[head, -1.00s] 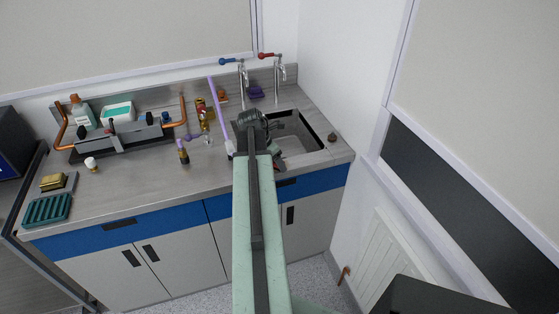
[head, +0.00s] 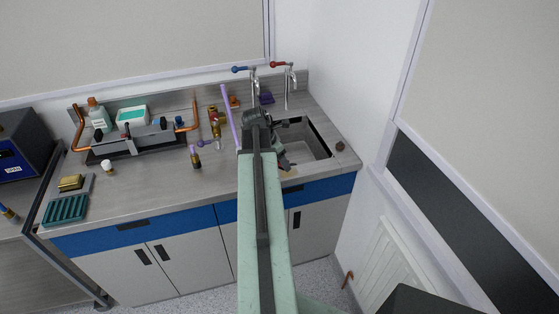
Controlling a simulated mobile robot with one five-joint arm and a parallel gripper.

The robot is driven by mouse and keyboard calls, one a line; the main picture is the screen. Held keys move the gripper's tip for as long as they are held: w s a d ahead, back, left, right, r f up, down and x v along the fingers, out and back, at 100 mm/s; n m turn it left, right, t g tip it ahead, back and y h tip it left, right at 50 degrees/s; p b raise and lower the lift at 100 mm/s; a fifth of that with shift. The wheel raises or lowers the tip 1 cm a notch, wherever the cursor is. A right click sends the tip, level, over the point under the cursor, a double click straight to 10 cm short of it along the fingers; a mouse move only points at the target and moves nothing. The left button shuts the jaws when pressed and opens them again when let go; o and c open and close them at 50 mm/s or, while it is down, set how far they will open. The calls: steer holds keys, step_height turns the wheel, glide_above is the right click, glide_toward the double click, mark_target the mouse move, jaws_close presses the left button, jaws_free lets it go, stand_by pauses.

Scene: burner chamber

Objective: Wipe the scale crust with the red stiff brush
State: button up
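I cannot make out a red stiff brush for certain. A small pale tan patch (head: 289,174) shows at the sink's front edge, just below my gripper; it may be the scale crust, but it is too small to tell.
A tall purple stick (head: 230,112) stands left of my wrist. Brass fittings (head: 215,122), a copper-piped burner unit (head: 130,143), a green rack (head: 65,208) and a yellow block (head: 71,183) stand on the counter (head: 150,190). Taps (head: 290,78) stand behind the sink. A dark brown lump (head: 340,146) sits right of it.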

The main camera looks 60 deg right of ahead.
steer(key=shift+r, duration=0.35)
step_height(320, 180, up, 3)
steer(key=p, duration=0.3)
steer(key=shift+r, duration=0.15)
